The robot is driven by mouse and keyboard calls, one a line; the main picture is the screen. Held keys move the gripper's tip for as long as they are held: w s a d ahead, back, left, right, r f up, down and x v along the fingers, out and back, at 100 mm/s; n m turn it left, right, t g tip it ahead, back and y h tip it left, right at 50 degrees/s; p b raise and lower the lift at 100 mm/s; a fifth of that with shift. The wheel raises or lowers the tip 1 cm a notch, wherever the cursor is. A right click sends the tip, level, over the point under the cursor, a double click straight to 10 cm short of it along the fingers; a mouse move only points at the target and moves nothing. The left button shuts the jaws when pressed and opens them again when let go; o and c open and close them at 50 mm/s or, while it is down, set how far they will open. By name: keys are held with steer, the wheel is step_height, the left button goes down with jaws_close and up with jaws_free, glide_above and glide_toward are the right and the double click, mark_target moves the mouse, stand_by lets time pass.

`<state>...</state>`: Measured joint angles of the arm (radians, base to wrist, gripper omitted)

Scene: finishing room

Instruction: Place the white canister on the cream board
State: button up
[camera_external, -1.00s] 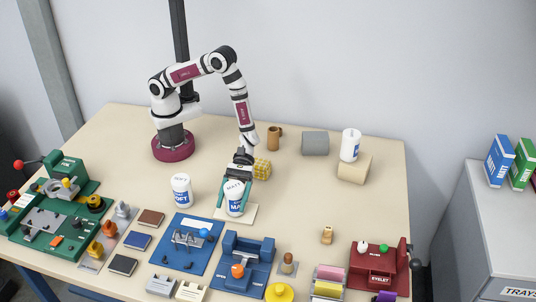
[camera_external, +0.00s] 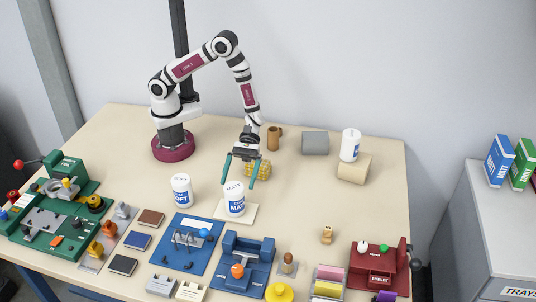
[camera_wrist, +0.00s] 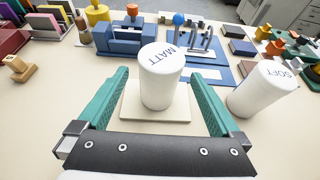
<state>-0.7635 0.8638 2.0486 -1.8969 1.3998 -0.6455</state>
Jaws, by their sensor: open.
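A white canister marked MATT (camera_external: 234,199) stands upright on the cream board (camera_external: 251,213). In the wrist view the MATT canister (camera_wrist: 160,78) stands on the cream board (camera_wrist: 130,108), with board showing around its base. My gripper (camera_external: 240,184) has green fingers and is open, behind and above the canister, apart from it. In the wrist view the fingers of my gripper (camera_wrist: 162,105) are spread wide with nothing held between them. A second white canister marked SOFT (camera_external: 181,191) stands upright on the table to the left of the board; it also shows in the wrist view (camera_wrist: 262,90).
A blue press (camera_external: 246,262) and a blue tool plate (camera_external: 186,245) lie in front of the board.

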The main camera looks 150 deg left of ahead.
steer(key=v, duration=0.4)
steer(key=s+d+r+m+g, duration=0.8)
steer(key=s+d+m+g, duration=0.15)
steer(key=d+m, duration=0.45)
steer(key=s+a+r+m+y, duration=0.2)
steer(key=s+a+m+y, duration=0.1)
steer(key=s+m+y, duration=0.2)
steer(key=s+a+r+m+y, duration=0.2)
steer(key=s+m+y, duration=0.4)
steer(key=s+m, duration=0.3)
steer(key=a+m, duration=0.1)
steer(key=m, duration=0.3)
steer(key=shift+s+m, duration=0.2)
steer(key=shift+m, duration=0.1)
